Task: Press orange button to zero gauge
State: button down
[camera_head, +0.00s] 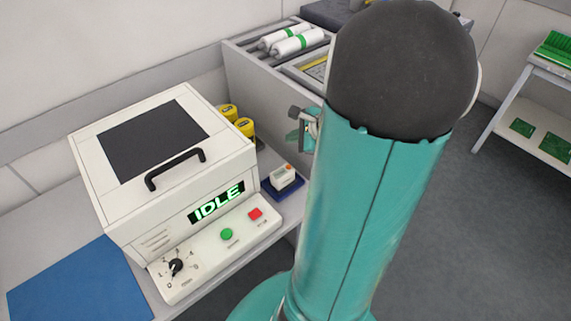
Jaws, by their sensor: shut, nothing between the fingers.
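A small white device (284,178), which may be the gauge, stands on a dark blue pad (279,192) to the right of the white machine. A small orange-brown patch shows on its top, too small to tell if it is the orange button. My gripper (301,130) shows only in part at the left edge of my teal arm, above and slightly right of the device and apart from it. It is shut and empty. My arm hides the rest of the gripper.
The white machine (229,165) has a black handle, an IDLE display, green (226,234) and red (255,214) buttons and a dial (176,267). Yellow-labelled containers (244,127) stand behind it. A blue mat (80,287) lies front left.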

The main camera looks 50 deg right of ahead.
aim_at(292, 169)
jog(key=shift+w+f, duration=0.15)
jog(key=shift+f, duration=4.4)
jog(key=shift+f, duration=0.4)
jog(key=shift+f, duration=0.35)
jog(key=shift+r, duration=0.8)
